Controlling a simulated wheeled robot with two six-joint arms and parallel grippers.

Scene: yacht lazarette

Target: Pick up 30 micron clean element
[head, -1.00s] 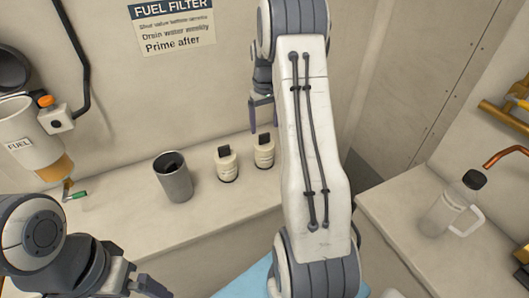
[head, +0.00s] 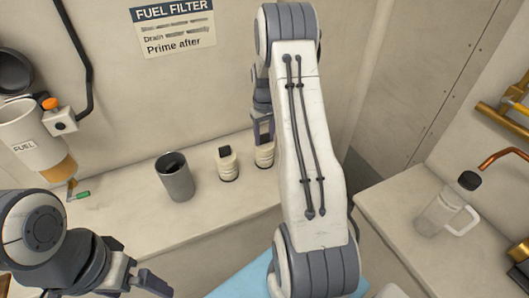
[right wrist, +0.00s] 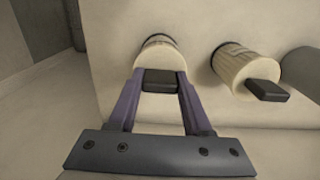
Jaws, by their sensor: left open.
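Two cream cylindrical elements with black top tabs stand on the bench in the head view: a left one (head: 228,168) and a right one (head: 264,158). Their labels are too small to read, so I cannot tell which is 30 micron. My right gripper (head: 263,138) is down over the right element. In the right wrist view, my right gripper's fingers (right wrist: 161,78) are apart on either side of that element's black tab (right wrist: 160,84); the other element (right wrist: 240,66) stands to the right. My left gripper (head: 152,288) is open and empty at the bottom left.
A grey cup (head: 175,180) with something dark inside stands left of the elements. A fuel filter bowl (head: 35,140) hangs on the left wall, with a green-handled drain (head: 80,195) below. The bench between cup and drain is clear.

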